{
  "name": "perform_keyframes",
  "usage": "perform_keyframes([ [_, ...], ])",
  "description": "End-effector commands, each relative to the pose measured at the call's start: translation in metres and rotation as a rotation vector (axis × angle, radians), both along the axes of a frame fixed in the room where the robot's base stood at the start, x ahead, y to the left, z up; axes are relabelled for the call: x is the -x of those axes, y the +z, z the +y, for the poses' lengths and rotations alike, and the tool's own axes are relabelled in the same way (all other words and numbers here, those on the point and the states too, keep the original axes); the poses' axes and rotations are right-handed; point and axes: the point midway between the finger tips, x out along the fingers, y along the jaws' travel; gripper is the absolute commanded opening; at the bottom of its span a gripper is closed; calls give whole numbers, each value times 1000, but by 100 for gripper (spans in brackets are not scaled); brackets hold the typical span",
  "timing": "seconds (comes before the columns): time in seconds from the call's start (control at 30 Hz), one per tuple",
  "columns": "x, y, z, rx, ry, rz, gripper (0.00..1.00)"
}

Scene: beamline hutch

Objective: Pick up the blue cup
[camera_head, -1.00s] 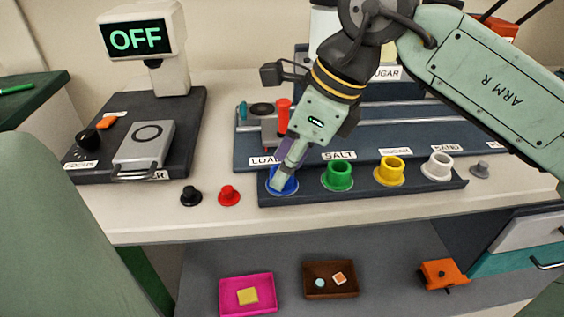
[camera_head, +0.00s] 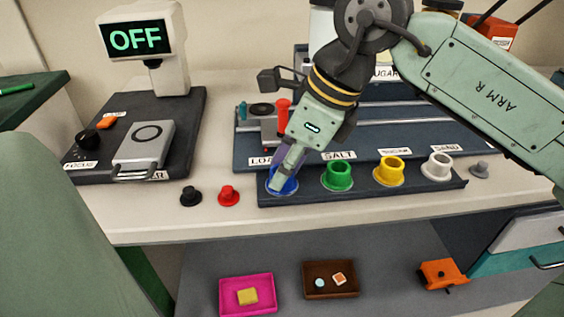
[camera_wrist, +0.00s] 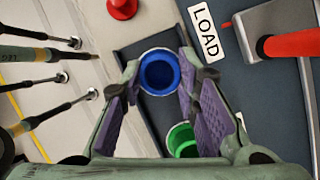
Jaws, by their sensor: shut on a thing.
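The blue cup (camera_head: 284,186) stands at the left end of the dark cup rack (camera_head: 318,194), in front of the LOAD label. My gripper (camera_head: 278,184) reaches down to it and is shut on it, partly hiding it in the head view. In the wrist view the blue cup (camera_wrist: 159,72) is upright and looks empty, with my purple finger pads (camera_wrist: 155,92) on both sides of it. The cup's base looks to be at the rack; I cannot tell whether it is lifted.
A green cup (camera_head: 338,176) stands close to the right, then a yellow cup (camera_head: 389,171) and a white cup (camera_head: 437,167). A red knob (camera_head: 228,195) and black knob (camera_head: 190,196) are left of the rack. A red-topped post (camera_head: 283,116) stands behind.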

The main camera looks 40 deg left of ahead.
Motion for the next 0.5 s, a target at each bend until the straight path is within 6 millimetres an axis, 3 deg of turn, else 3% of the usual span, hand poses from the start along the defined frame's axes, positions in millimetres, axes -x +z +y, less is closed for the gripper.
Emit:
perform_keyframes([
  [0.27,0,4,0,-1,0,0,0],
  [0.5,0,30,1,-1,0,0,0],
])
